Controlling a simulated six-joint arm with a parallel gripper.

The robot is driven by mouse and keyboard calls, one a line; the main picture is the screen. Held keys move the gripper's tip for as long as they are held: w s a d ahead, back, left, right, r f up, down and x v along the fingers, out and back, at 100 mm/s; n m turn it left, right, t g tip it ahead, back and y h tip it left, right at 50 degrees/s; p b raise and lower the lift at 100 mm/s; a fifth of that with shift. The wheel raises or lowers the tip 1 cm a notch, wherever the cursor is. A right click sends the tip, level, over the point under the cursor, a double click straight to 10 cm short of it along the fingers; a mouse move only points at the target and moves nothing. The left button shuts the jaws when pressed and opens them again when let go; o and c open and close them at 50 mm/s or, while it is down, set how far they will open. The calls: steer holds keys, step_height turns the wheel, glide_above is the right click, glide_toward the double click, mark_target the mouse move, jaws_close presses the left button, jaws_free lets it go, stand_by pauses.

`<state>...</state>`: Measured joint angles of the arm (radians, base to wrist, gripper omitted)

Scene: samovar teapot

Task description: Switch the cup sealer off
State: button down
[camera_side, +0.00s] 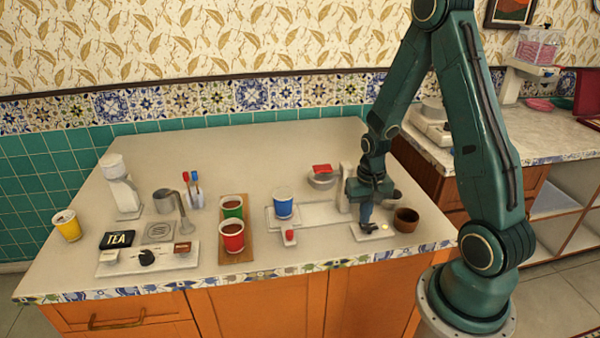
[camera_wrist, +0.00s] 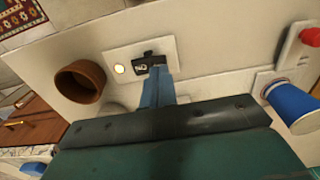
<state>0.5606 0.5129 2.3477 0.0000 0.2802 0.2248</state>
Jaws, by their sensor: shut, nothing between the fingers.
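The cup sealer (camera_side: 315,214) is a white base with an upright column, standing on the right part of the counter. A blue cup (camera_side: 283,203) stands on it; the cup also shows at the right of the wrist view (camera_wrist: 292,106). A pale switch plate (camera_wrist: 112,54) lies in front of the column, with a black switch (camera_wrist: 147,62) and a lit round lamp (camera_wrist: 119,69). My gripper (camera_side: 366,227) is shut and empty, pointing down at the switch. Its fingertips (camera_wrist: 158,73) are at or just above the switch; contact cannot be told. They hide part of it.
A brown bowl (camera_side: 406,220) stands right beside the plate. A red button (camera_side: 290,235) is on a small pale block to the left. Green (camera_side: 232,207) and red (camera_side: 231,238) cups stand on a wooden board further left. The counter's front edge is close.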

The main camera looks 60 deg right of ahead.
mark_target(363, 225)
steer(key=shift+f, duration=0.75)
stand_by(0.8)
steer(key=shift+r, duration=3.5)
steer(key=a+r+n+t, duration=0.35)
steer(key=a+r, duration=0.55)
steer(key=r, duration=0.5)
steer(key=s+a+r+n+t, duration=0.2)
steer(key=s+a+r+n, duration=0.3)
steer(key=s+a+r, duration=0.2)
steer(key=shift+s+a+r, duration=0.35)
steer(key=shift+s+a, duration=0.15)
steer(key=shift+s, duration=0.65)
